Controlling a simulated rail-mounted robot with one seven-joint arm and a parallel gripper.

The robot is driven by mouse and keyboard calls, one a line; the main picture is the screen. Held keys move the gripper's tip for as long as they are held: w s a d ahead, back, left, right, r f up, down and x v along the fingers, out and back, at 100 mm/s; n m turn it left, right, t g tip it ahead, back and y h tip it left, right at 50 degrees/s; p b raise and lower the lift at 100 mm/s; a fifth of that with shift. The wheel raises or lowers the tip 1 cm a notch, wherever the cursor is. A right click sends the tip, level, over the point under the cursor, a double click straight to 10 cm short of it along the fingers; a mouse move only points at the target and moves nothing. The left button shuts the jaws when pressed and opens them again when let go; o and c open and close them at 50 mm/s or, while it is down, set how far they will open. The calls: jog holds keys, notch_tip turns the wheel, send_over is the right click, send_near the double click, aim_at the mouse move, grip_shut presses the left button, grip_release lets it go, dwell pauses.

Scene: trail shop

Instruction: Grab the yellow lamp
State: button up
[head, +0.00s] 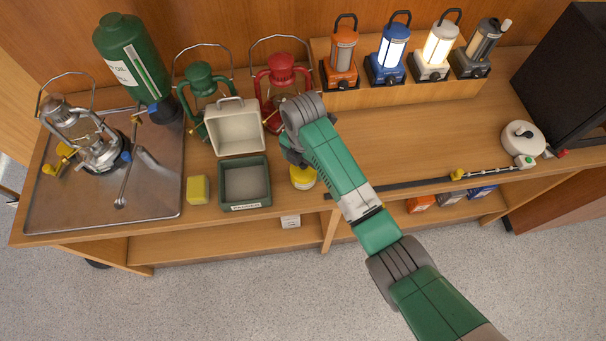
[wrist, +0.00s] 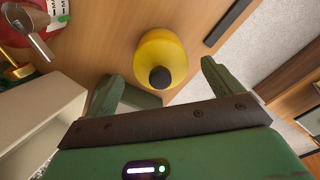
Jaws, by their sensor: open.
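The yellow lamp (head: 303,179) stands on the wooden bench near its front edge, partly hidden behind my arm in the head view. In the wrist view the yellow lamp (wrist: 172,47) shows as a rounded yellow body with a dark round knob at its lower end. My gripper (wrist: 160,72) is open and empty, with one green finger on each side of the picture. The lamp lies ahead of the gap between the fingers, and I see no contact. In the head view the gripper's fingers are hidden by my wrist.
A green tray (head: 262,201) and a cream box (head: 212,129) stand just left of the lamp. A red lantern (head: 281,72) is behind. A yellow block (head: 198,190) lies further left. A dark strip (head: 405,183) runs along the bench front to the right. The middle bench is clear.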

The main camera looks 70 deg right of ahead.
notch_tip(320, 180, down, 3)
jog(key=shift+r, duration=0.1)
jog(key=c, duration=1.8)
jog(key=shift+r, duration=0.1)
notch_tip(320, 180, up, 4)
jog(key=shift+f, duration=0.25)
jog(key=s+a, duration=0.3)
jog(key=a, duration=0.1)
jog(key=s+a+r, duration=0.1)
jog(key=s+a, duration=0.2)
jog(key=a, duration=0.1)
jog(key=s+a+p, duration=0.1)
jog(key=s+a, duration=0.3)
jog(key=shift+s+a+r, duration=0.1)
jog(key=shift+a+r, duration=0.1)
jog(key=shift+r, duration=0.05)
